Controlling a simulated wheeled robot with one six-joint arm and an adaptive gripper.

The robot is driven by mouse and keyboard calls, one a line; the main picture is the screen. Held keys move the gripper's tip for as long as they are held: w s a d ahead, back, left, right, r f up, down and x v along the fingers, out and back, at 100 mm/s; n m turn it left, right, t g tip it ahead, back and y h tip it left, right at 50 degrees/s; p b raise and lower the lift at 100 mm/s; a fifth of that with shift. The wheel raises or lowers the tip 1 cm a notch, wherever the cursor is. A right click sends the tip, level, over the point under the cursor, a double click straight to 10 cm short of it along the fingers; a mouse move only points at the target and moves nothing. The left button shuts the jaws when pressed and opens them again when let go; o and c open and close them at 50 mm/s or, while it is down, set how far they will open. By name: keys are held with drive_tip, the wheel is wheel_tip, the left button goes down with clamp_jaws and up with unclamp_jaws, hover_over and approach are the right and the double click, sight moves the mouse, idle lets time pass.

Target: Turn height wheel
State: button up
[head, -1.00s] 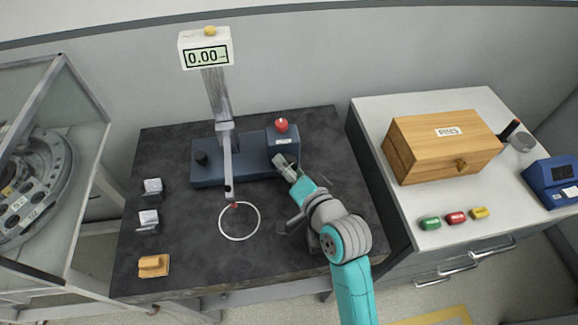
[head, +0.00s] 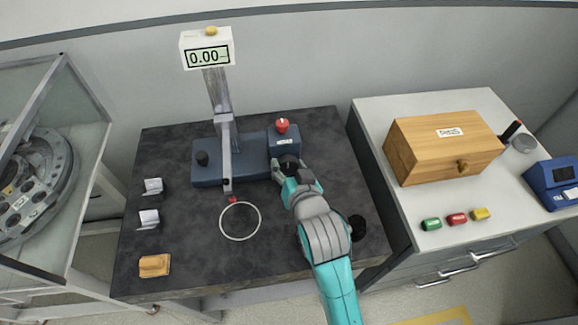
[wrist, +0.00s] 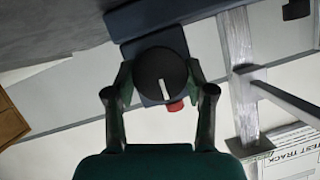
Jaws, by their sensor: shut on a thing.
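The height wheel is a black round knob (head: 289,161) with a white line, at the front right of the blue gauge base (head: 235,175). In the wrist view the knob (wrist: 160,76) sits between the two fingers, its white line pointing nearly straight down the picture, slightly slanted. My gripper (head: 287,172) reaches in from the front and is shut on the knob's sides; it also shows in the wrist view (wrist: 160,85). The gauge's display (head: 208,55) on top of the column reads 0.00.
A red knob (head: 282,125) stands on the base just behind the wheel. A thin arm (head: 227,165) reaches forward from the column, near a white ring (head: 240,221) on the dark table. Small blocks lie at the left. A wooden box (head: 443,147) stands on the right cabinet.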

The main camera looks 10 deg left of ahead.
idle(0.3)
drive_tip(key=o, duration=1.2)
drive_tip(key=shift+c, duration=0.2)
drive_tip(key=shift+s, duration=0.1)
drive_tip(key=v, duration=0.7)
drive_tip(key=shift+s, duration=0.15)
